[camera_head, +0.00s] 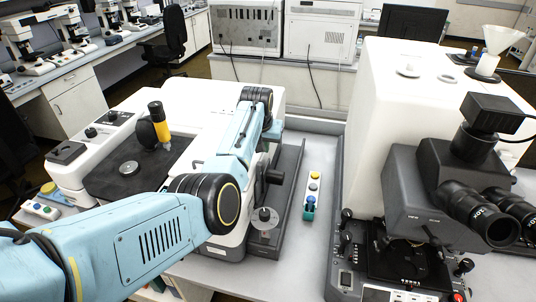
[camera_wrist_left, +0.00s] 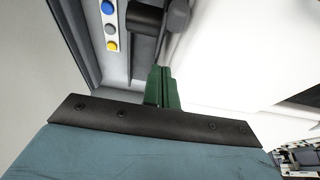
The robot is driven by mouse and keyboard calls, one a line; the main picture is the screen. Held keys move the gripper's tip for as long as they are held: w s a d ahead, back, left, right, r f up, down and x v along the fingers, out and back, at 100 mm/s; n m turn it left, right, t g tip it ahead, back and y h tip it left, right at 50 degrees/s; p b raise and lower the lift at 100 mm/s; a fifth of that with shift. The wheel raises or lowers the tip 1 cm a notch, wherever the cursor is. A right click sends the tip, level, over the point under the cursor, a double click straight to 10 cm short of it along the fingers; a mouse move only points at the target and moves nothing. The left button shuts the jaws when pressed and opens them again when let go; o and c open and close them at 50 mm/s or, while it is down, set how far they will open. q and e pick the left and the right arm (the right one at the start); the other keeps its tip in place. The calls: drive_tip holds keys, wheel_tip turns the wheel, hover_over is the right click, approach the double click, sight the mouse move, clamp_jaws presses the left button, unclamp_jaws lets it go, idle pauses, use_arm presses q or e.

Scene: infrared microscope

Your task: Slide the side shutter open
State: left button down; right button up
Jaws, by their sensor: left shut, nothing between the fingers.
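My left gripper (camera_wrist_left: 162,72) shows in the wrist view with its two green fingers shut together and nothing between them. The fingertips are beside the white housing (camera_wrist_left: 225,55), near a dark cylindrical handle (camera_wrist_left: 144,19) and a grey knob (camera_wrist_left: 179,14); I see no clear grip on either. In the head view a dark handle (camera_head: 272,177) sticks out from the side of the white instrument (camera_head: 213,118), above a dark grey tray (camera_head: 290,190). I cannot tell for sure which part is the side shutter. My left arm hides the fingers in the head view. My right gripper is out of view.
A button strip (camera_head: 313,187) lies right of the tray, also in the wrist view (camera_wrist_left: 110,29). A round metal knob (camera_head: 265,216) stands near the tray's front end. The microscope with eyepieces (camera_head: 470,200) stands at the right. Bare bench (camera_head: 300,240) lies between.

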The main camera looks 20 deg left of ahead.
use_arm(q)
drive_tip(key=v, duration=0.9)
drive_tip(key=shift+s, duration=0.2)
